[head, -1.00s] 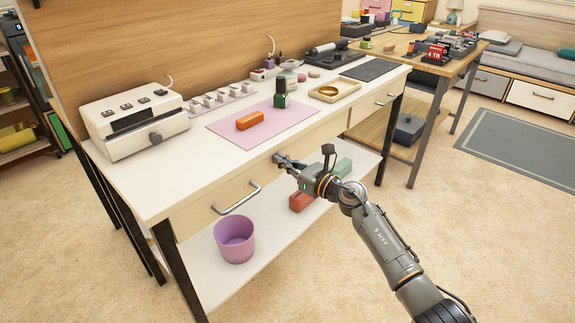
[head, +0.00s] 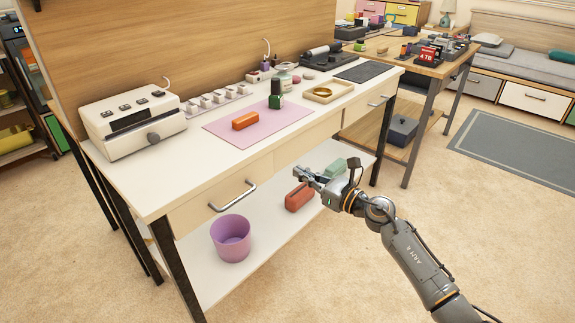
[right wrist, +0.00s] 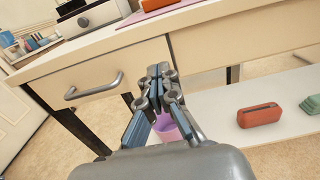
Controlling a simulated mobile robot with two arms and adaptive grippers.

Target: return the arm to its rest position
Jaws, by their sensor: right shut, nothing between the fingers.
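My right gripper (head: 308,176) is in front of the white desk, below the level of its top and apart from the drawer fronts. It is shut with nothing in it. The right wrist view shows its fingers (right wrist: 160,88) together, with a drawer handle (right wrist: 93,90) to their left. My right arm (head: 410,250) comes in from the lower right in the head view. My left gripper is not in view.
The desk (head: 170,180) has a lower shelf (head: 270,245) with a purple bin (head: 231,240), a red case (head: 299,197) and a green item (head: 336,168). An orange block (head: 245,121) lies on a pink mat (head: 215,130). The carpet (head: 330,290) in front is clear.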

